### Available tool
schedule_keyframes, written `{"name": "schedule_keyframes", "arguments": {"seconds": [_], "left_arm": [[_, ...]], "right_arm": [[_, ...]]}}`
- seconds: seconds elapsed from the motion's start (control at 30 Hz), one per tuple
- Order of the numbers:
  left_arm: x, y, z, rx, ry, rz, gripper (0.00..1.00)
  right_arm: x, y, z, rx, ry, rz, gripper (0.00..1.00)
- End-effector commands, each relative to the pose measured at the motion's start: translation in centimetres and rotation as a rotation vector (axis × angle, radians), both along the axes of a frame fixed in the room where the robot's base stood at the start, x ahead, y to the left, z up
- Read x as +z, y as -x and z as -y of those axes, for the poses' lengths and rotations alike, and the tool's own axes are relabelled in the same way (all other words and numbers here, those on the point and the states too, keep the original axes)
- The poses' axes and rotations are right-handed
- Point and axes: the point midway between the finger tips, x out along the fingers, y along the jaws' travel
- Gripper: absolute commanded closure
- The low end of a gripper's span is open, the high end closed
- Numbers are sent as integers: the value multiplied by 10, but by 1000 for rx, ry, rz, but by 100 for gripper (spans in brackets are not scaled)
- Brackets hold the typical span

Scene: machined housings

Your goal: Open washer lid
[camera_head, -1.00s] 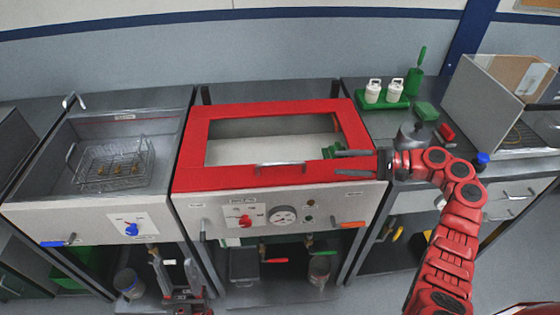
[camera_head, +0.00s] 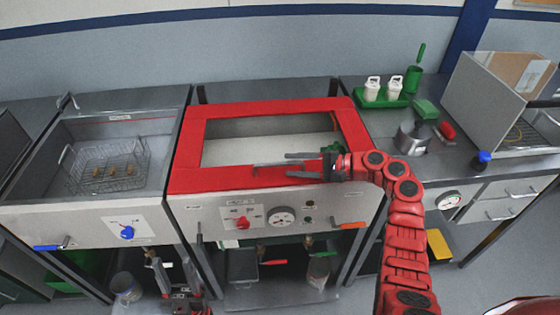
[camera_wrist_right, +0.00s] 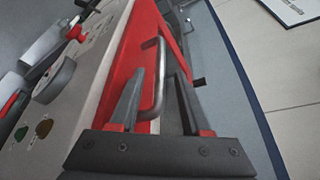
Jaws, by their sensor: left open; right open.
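The washer lid (camera_head: 187,150) is a red frame around a clear window, lying shut on the washer in the head view. Its metal bar handle is mostly hidden there behind my right gripper's fingers. My right gripper (camera_head: 298,165) is open at the lid's front edge. In the right wrist view, the handle (camera_wrist_right: 161,75) appears between the open fingers of my right gripper (camera_wrist_right: 157,95), which do not grip it. The red lid (camera_wrist_right: 125,75) shows beside the handle. My left gripper (camera_head: 172,270) is open and low in front of the washer.
A control panel (camera_head: 330,208) with knobs and a gauge is below the lid. A sink (camera_head: 60,190) with a wire basket (camera_head: 88,178) stands left. A green tray (camera_head: 385,102) with white bottles and a metal pot (camera_head: 411,138) stand on the right counter.

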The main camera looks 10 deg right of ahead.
Motion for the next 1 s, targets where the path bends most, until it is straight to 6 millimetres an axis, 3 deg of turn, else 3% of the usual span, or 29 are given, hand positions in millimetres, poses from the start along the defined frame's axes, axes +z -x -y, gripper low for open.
{"name": "schedule_keyframes", "arguments": {"seconds": [0.2, 0.63, 0.9, 1.0], "left_arm": [[7, 0, 0, 0, 0, 0, 50], [8, 0, 0, 0, 0, 0, 50], [8, 0, 0, 0, 0, 0, 50], [8, 0, 0, 0, 0, 0, 50]], "right_arm": [[-7, -11, -33, 2, 0, -2, 53], [-10, -15, -42, 1, 1, 0, 53], [-10, -15, -41, 1, 1, 0, 100], [-10, -15, -41, 1, 1, 0, 100]]}}
